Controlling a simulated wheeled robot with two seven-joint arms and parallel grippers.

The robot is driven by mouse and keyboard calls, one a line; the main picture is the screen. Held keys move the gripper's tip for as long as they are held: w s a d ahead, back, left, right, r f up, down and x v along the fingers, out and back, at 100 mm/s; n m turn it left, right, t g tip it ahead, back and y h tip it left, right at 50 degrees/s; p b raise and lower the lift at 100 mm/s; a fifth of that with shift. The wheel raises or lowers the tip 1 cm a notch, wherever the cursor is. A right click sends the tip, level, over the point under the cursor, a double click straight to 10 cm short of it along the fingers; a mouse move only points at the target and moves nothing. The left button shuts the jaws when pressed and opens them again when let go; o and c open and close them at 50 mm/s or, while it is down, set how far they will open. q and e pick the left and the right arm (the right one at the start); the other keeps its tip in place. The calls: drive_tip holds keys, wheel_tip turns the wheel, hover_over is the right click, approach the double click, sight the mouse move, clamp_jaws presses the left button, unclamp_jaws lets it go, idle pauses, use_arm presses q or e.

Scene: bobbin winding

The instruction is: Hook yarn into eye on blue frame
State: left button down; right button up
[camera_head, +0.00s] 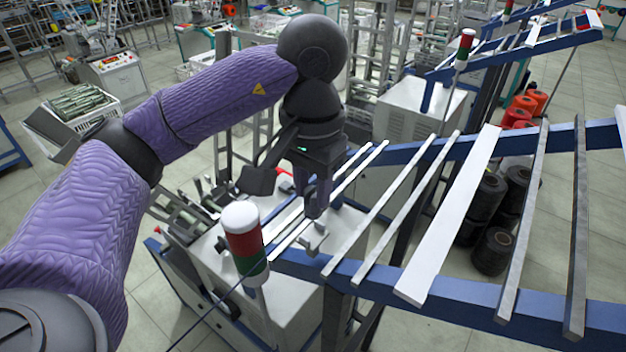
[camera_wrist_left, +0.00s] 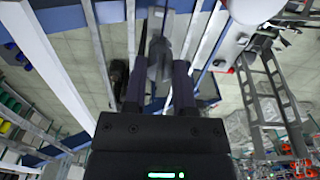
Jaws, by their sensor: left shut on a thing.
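My left gripper (camera_head: 314,208) points down beside the blue frame (camera_head: 368,272), among the pale bars at its left end. In the left wrist view the gripper (camera_wrist_left: 159,75) has its two dark fingers on either side of a grey, blurred piece (camera_wrist_left: 160,58), and it is shut on that piece. I cannot make out what the piece is. A small grey metal part (camera_head: 314,240) shows just below the fingertips in the head view. The yarn is too thin to make out, and I cannot tell the eye apart on the frame. My right gripper is not in view.
A red, green and white signal lamp (camera_head: 245,243) stands close to the left of the gripper. Several pale bars (camera_head: 455,210) cross the frame to the right. Black spools (camera_head: 493,250) and red spools (camera_head: 523,108) stand on the floor at right.

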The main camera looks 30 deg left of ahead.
sight(312, 211)
use_arm(q)
drive_tip(key=shift+f, duration=0.3)
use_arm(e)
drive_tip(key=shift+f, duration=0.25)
use_arm(q)
drive_tip(key=shift+f+b, duration=1.95)
drive_tip(key=shift+f, duration=0.15)
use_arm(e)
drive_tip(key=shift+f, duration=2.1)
use_arm(q)
drive_tip(key=shift+r, duration=0.1)
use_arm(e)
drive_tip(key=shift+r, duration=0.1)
use_arm(q)
drive_tip(key=a, duration=0.5)
drive_tip(key=shift+w+r, duration=0.15)
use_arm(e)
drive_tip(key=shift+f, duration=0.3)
